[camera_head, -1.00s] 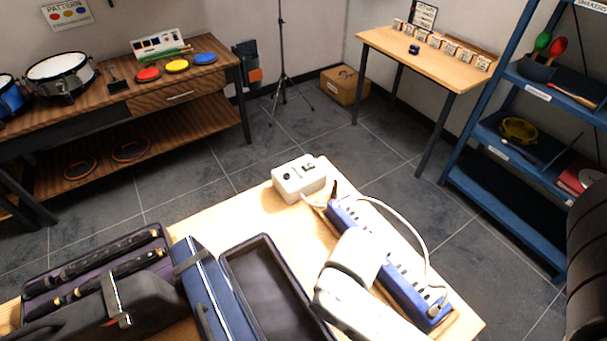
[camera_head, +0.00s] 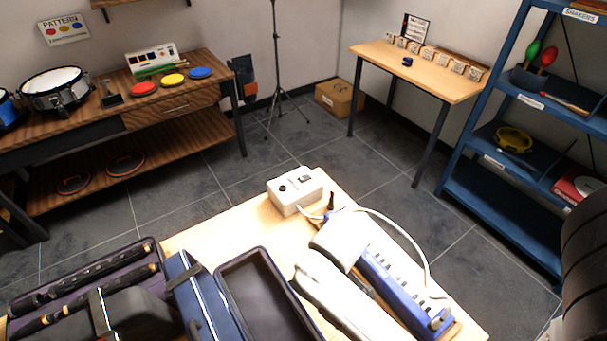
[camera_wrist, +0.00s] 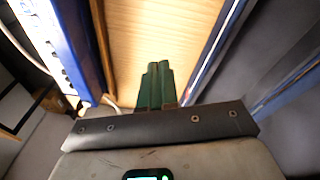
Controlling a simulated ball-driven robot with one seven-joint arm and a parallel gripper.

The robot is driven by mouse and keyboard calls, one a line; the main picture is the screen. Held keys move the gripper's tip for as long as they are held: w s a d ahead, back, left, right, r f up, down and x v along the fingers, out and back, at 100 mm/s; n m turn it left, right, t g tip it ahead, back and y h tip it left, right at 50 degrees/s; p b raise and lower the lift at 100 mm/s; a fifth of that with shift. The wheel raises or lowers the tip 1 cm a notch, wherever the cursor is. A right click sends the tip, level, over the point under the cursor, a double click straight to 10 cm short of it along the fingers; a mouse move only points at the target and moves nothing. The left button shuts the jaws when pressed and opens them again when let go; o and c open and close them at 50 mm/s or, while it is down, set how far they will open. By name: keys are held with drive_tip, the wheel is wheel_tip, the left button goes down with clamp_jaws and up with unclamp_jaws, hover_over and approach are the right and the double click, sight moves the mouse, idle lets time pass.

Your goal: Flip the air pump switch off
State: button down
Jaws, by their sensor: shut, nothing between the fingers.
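A white box (camera_head: 296,191), which I take for the air pump, stands at the far corner of the table. The pump cannot be made out in the wrist view.
An open dark case (camera_head: 262,300) and a flute case (camera_head: 85,285) fill the left. Bare wood (camera_head: 215,230) lies left of the box.

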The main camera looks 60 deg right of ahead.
drive_tip(key=w+d+r+m+h+b, duration=0.1)
drive_tip(key=w+d+r+h+b, duration=0.1)
drive_tip(key=w+d, duration=0.55)
wheel_tip(320, 180, up, 12)
drive_tip(key=m+t+y+b, duration=0.2)
drive_tip(key=m+y+b, duration=0.1)
drive_tip(key=b, duration=0.8)
hover_over(301, 177)
drive_tip(key=s, duration=0.4)
drive_tip(key=shift+a+f, duration=0.1)
drive_tip(key=shift+a, duration=0.25)
drive_tip(key=shift+f, duration=0.1)
drive_tip(key=x, duration=0.8)
drive_tip(key=s+x, duration=0.1)
drive_tip(key=x, duration=0.3)
drive_tip(key=shift+w+a+f+b, duration=0.15)
drive_tip(key=shift+f+b, duration=0.15)
drive_tip(key=shift+f, duration=0.7)
